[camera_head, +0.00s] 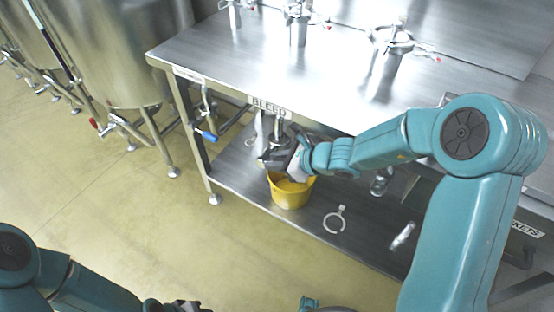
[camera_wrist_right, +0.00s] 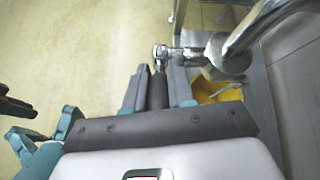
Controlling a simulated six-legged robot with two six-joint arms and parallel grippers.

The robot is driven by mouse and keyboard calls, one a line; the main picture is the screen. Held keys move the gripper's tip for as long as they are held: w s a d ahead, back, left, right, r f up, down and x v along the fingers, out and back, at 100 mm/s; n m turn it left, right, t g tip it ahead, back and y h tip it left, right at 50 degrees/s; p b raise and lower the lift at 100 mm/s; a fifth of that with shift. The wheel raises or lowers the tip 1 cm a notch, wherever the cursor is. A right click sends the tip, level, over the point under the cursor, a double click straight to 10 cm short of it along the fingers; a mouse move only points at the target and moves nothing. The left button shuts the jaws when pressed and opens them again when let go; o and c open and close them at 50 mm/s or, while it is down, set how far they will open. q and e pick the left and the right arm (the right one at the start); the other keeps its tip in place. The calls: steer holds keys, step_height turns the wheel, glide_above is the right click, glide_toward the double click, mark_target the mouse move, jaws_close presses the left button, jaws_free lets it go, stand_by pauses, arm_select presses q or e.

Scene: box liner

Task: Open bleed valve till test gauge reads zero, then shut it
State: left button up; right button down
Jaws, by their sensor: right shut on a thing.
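The bleed valve (camera_wrist_right: 165,55) hangs under the bench edge, below the BLEED label (camera_head: 268,107). In the right wrist view its dark handle (camera_wrist_right: 158,92) lies between my right gripper's fingers (camera_wrist_right: 158,88). My right gripper (camera_head: 272,155) is shut on that handle and hides most of the valve in the head view. A yellow bucket (camera_head: 290,193) stands below the gripper on the lower shelf; part of it shows in the wrist view (camera_wrist_right: 222,90). My left gripper (camera_head: 178,306) is cut off at the bottom edge. I cannot make out a test gauge or its reading.
The steel bench (camera_head: 300,75) carries several clamped fittings. A blue-handled valve (camera_head: 207,134) hangs at its left corner. The lower shelf (camera_head: 300,225) holds a ring clamp (camera_head: 335,219) and clear glass pieces (camera_head: 402,236). Steel tanks (camera_head: 120,50) stand at left; the floor before the bench is clear.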

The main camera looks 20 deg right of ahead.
steer(key=c, duration=1)
jaws_free()
steer(key=shift+o, duration=0.2)
steer(key=p+v, duration=0.1)
steer(key=v, duration=0.2)
steer(key=shift+w+d+r, duration=0.1)
steer(key=s+d, duration=0.7)
steer(key=s, duration=0.2)
steer(key=shift+s+d, duration=0.15)
steer(key=shift+s, duration=0.25)
